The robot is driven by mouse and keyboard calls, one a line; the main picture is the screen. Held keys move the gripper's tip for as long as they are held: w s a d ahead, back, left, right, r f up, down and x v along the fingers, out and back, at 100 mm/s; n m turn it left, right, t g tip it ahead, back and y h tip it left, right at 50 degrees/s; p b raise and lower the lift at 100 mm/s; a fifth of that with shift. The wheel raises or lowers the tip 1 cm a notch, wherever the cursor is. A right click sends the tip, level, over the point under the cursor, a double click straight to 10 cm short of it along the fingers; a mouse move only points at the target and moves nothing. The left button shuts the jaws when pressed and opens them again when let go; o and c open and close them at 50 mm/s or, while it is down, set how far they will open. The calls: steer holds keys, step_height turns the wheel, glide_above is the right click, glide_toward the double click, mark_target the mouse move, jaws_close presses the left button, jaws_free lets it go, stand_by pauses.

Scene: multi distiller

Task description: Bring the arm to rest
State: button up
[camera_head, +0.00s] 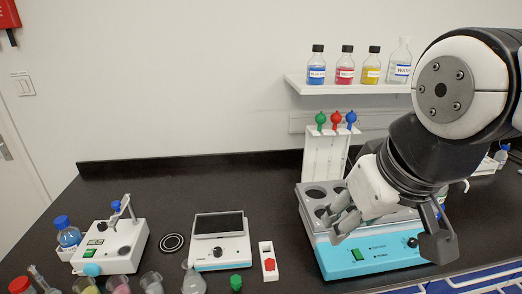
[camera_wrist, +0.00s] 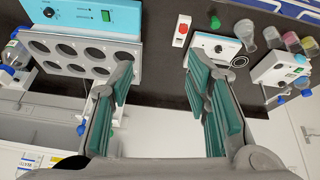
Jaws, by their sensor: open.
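My gripper (camera_head: 392,230) is at the right in the head view, in front of and above the white and cyan heating block with round holes (camera_head: 375,261). In the wrist view its green-padded fingers (camera_wrist: 158,75) are spread apart with nothing between them. The heating block also shows in the wrist view (camera_wrist: 90,15), at the upper left beside the left finger. My arm comes in from the right edge and hides part of the bench behind it. I cannot tell whether the fingers touch the block.
A rack with coloured-top pipettes (camera_head: 325,155) stands behind the block, below a shelf of bottles (camera_head: 330,88). A balance with a dark screen (camera_head: 220,250), a stirrer-like device (camera_head: 112,248) and several flasks (camera_head: 194,280) are at left. The back-left black bench (camera_head: 140,180) is clear.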

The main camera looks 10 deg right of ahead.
steer(key=shift+s+d+r+m, duration=0.1)
steer(key=shift+s+m, duration=0.2)
steer(key=shift+s, duration=0.2)
steer(key=shift+s+d+r+m, duration=0.1)
steer(key=shift+s+m, duration=0.2)
steer(key=shift+s, duration=0.2)
